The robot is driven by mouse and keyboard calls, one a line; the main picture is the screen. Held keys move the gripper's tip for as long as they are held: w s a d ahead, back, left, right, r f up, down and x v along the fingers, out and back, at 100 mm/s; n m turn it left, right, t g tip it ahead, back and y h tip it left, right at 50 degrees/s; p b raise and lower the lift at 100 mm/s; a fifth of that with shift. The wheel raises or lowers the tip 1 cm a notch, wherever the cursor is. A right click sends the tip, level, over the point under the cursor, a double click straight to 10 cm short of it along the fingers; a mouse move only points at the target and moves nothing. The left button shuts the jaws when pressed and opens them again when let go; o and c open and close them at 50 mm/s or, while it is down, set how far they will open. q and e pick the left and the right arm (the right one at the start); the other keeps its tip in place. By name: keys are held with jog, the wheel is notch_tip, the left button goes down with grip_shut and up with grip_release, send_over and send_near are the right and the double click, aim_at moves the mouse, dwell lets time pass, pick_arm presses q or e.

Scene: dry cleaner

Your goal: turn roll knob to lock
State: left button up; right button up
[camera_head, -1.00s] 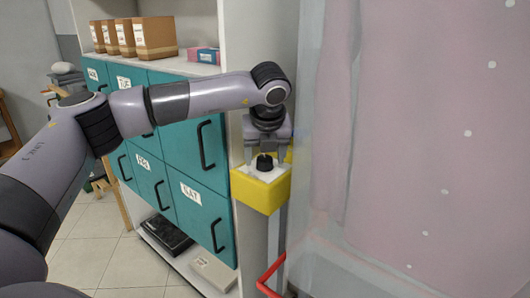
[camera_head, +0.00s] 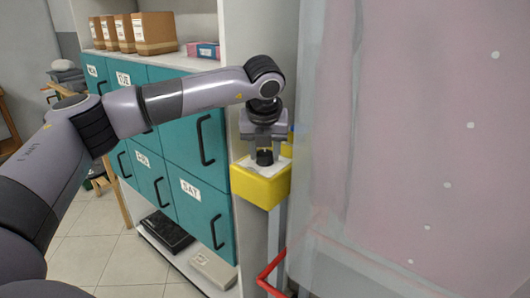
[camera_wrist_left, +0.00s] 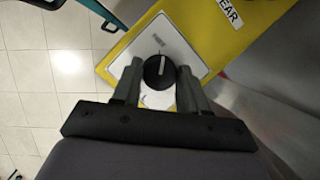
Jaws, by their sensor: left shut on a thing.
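The roll knob (camera_head: 264,157) is a round black dial on the sloped white plate of a yellow box (camera_head: 258,190). In the left wrist view the knob (camera_wrist_left: 158,71) shows a pale pointer line toward the small label on the plate (camera_wrist_left: 180,48); that label is too small to read. My left gripper (camera_head: 264,150) points down over the box, its two fingers on either side of the knob and shut on it. In the left wrist view the fingers (camera_wrist_left: 158,82) flank the knob. My right gripper is not in view.
Teal drawers (camera_head: 198,145) with black handles stand left of the box. A translucent pink-tinted sheet (camera_head: 420,130) hangs close on the right. A red bar (camera_head: 268,273) sits low in front. Cardboard boxes (camera_head: 154,33) stand on the top shelf.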

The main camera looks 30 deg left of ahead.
pick_arm(q)
jog(key=shift+a+f+m+h+b, duration=0.1)
jog(key=shift+m+h+b, duration=0.3)
jog(key=shift+m, duration=0.4)
jog(key=shift+m+t+b, duration=0.3)
jog(key=shift+m, duration=0.6)
jog(key=shift+a+m+h, duration=0.1)
jog(key=shift+m+h, duration=0.5)
jog(key=shift+m, duration=0.3)
jog(key=shift+m+h, duration=0.3)
jog(key=shift+m, duration=0.6)
jog(key=m, duration=0.1)
jog(key=m+h+p, duration=0.1)
jog(key=m, duration=0.1)
jog(key=shift+a+r+m+h+p, duration=0.15)
jog(key=shift+r+m+h+p, duration=0.15)
jog(key=m+g+h+p, duration=0.1)
jog(key=m+p, duration=0.1)
jog(key=m, duration=0.2)
jog(key=shift+w+a+f+m+h+p, duration=0.1)
jog(key=shift+m+h+p, duration=0.2)
jog(key=shift+m+p, duration=0.4)
